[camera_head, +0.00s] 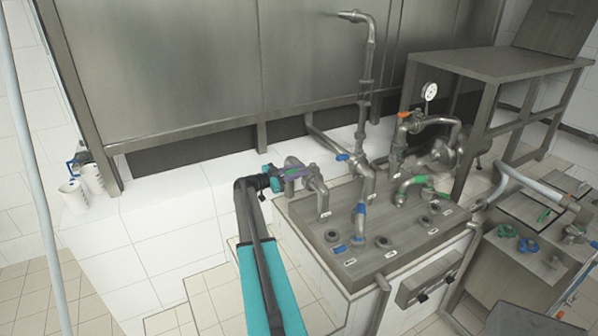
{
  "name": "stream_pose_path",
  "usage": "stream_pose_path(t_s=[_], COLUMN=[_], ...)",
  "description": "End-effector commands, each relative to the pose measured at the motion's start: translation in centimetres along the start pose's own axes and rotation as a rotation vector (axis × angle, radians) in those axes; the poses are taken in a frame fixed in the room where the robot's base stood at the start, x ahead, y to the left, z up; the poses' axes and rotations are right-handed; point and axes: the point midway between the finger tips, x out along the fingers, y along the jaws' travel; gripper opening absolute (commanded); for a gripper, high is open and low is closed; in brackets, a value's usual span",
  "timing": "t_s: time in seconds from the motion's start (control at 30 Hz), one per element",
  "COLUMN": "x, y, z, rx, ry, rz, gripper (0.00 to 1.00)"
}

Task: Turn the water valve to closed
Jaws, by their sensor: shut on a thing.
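My gripper (284,175) is at the end of my teal arm, at the left edge of the steel pipe panel. It is shut on a small purple handle (298,171) on the leftmost bent pipe (318,183). The jaws hide part of the handle, so its exact angle is hard to tell. Other valves carry blue handles (342,157), a green handle (415,181) and an orange handle (404,115). No label readable here shows which one is the water valve.
The steel panel (400,255) carries several short fittings and upright pipes right of my gripper. A pressure gauge (430,91) stands behind. White cups (92,178) sit on the tiled ledge at left. A steel table (490,65) stands at back right. The floor at lower left is clear.

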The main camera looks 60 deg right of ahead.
Motion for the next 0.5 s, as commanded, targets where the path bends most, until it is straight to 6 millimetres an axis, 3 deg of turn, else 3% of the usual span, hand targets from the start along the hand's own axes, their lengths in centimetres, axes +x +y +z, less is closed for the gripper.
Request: stream_pose_path(t_s=[0.03,0.13,0.5], x=[0.6,0.3,-0.5], y=[0.3,0.2,-0.1], z=[-0.1,0.0,0.1], rx=[0.001,0.001,0.001], ry=[0.002,0.001,0.0], rz=[0.01,0.006,-0.003], gripper=[0.26,0.39,0.39])
